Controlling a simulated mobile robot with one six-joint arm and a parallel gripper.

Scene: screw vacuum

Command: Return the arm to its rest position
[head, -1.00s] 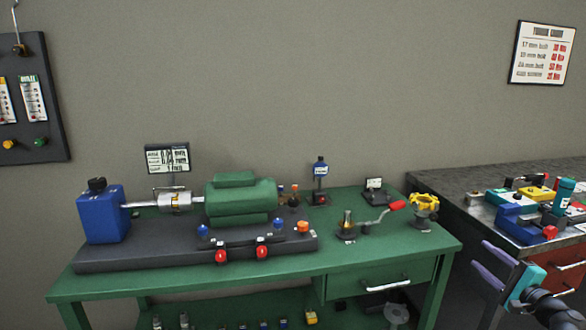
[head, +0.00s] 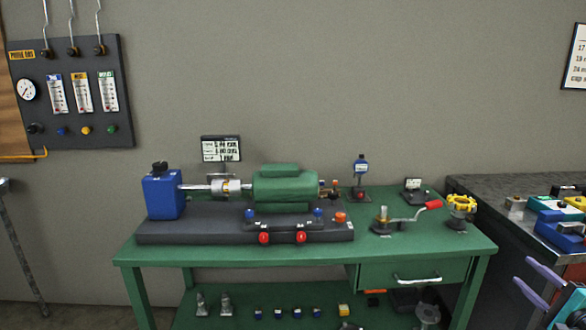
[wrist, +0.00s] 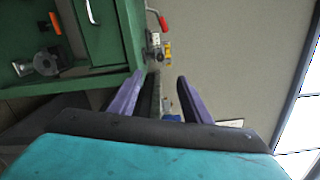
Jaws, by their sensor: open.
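My gripper (head: 533,292), with purple fingers and a teal body, is at the lower right of the head view, partly cut off by the frame edge. It is in front of the dark bench and right of the green bench. Its two fingers are apart with nothing between them. In the wrist view my gripper (wrist: 154,95) also shows open and empty, its fingers standing clear of everything. The wrist picture is turned sideways, with the green bench (wrist: 118,55) at its upper left.
The green bench (head: 465,250) carries a green motor (head: 285,188), a blue block (head: 163,196), a crank with a red handle (head: 432,205) and a yellow handwheel (head: 462,203). A dark bench (head: 500,195) with coloured parts stands at right. A gauge panel (head: 120,60) hangs at left.

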